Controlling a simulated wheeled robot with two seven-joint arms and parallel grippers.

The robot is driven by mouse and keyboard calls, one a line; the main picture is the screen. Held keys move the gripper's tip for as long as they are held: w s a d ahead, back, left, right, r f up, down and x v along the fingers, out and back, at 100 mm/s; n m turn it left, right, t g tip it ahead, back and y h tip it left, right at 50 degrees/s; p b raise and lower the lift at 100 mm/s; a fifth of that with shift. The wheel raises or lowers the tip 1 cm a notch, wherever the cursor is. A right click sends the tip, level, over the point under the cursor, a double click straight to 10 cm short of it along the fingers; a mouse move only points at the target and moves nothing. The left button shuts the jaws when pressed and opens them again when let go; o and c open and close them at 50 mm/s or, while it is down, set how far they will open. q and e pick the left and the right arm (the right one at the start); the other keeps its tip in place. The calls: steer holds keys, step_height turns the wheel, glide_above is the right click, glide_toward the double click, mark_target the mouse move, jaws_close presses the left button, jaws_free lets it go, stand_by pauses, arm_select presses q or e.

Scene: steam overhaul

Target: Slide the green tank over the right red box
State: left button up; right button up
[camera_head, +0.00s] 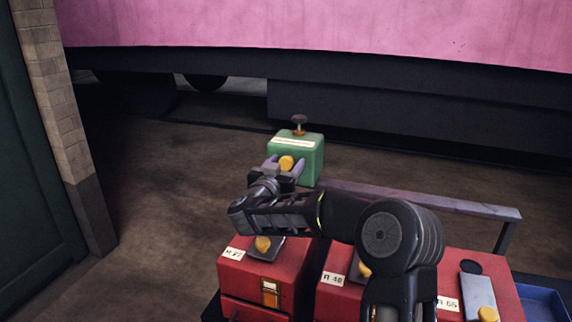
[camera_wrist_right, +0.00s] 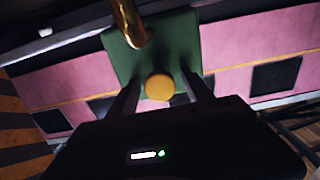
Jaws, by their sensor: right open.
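The green tank (camera_head: 312,158), with a white label and a dark-topped valve on it, is beyond the red boxes. My right gripper (camera_head: 284,165) is at its near side, its open fingers on either side of the tank's yellow knob. The wrist view also shows the knob (camera_wrist_right: 159,87) between the fingers (camera_wrist_right: 162,80), before the green tank (camera_wrist_right: 170,48) and a brass pipe (camera_wrist_right: 128,22). I cannot tell whether the fingers touch it. The right red box (camera_head: 505,268) is at lower right, partly hidden by my right arm. My left gripper is out of view.
A left red box (camera_head: 233,272) and a middle red box (camera_head: 330,300) stand in the same row, each with a yellow knob. A metal rail (camera_head: 450,203) runs behind them. A blue tray (camera_head: 545,303) is at lower right. A brick pillar (camera_head: 62,120) stands left.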

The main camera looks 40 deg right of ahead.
steer(key=shift+c, duration=0.3)
jaws_close()
stand_by(0.6)
